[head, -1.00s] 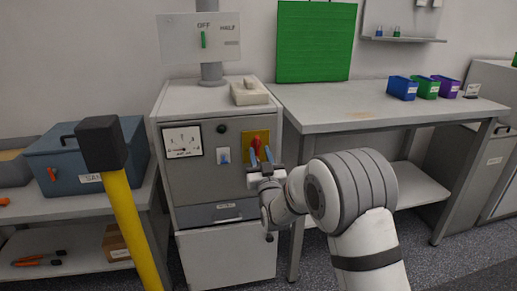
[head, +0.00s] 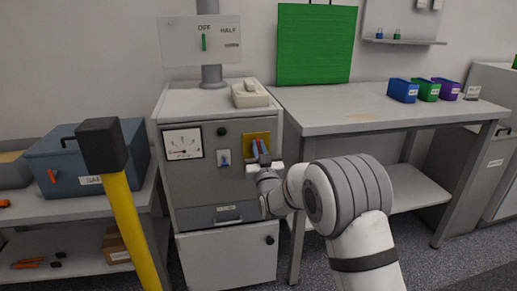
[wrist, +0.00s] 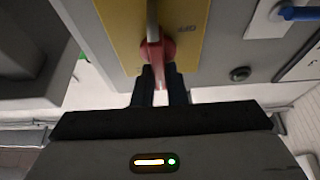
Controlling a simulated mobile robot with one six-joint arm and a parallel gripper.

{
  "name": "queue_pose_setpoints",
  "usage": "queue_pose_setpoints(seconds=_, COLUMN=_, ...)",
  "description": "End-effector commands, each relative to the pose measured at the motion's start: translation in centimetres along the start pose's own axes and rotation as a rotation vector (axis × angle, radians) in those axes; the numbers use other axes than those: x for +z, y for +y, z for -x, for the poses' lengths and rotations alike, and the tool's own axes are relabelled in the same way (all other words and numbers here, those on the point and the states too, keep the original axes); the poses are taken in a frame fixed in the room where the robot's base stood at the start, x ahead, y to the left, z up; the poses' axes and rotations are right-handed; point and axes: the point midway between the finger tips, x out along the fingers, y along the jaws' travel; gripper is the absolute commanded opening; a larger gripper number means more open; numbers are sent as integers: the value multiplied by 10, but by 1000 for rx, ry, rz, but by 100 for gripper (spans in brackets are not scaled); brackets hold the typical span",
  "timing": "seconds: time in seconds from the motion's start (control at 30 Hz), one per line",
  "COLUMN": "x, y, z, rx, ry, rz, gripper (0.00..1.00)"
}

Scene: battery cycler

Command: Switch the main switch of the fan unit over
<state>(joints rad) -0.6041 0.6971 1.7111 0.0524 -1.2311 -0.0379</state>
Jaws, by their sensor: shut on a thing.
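The fan unit is a grey cabinet (head: 195,185) at the centre left of the head view. Its main switch has a red handle on a yellow plate (head: 249,142) at the upper right of its front. My gripper (head: 260,152) is at this plate and hides most of the handle there. In the wrist view the red handle (wrist: 155,54) stands out from the yellow plate (wrist: 190,30), with the dark fingers of my gripper (wrist: 160,85) shut on it. Lettering shows on the plate beside the handle, partly cut off.
The cabinet front also carries a dial gauge (head: 183,143), a small blue-levered switch (head: 224,157) and a drawer (head: 226,215). A yellow post with a black top (head: 103,145) stands at the left front. A workbench (head: 385,105) is at the right.

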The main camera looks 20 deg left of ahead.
Motion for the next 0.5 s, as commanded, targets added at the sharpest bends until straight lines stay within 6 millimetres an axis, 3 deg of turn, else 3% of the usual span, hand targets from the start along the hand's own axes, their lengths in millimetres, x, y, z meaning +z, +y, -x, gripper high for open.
queue_pose_setpoints(seconds=0.5, x=2, y=0, z=1, rx=-23, ry=0, rz=55, gripper=0)
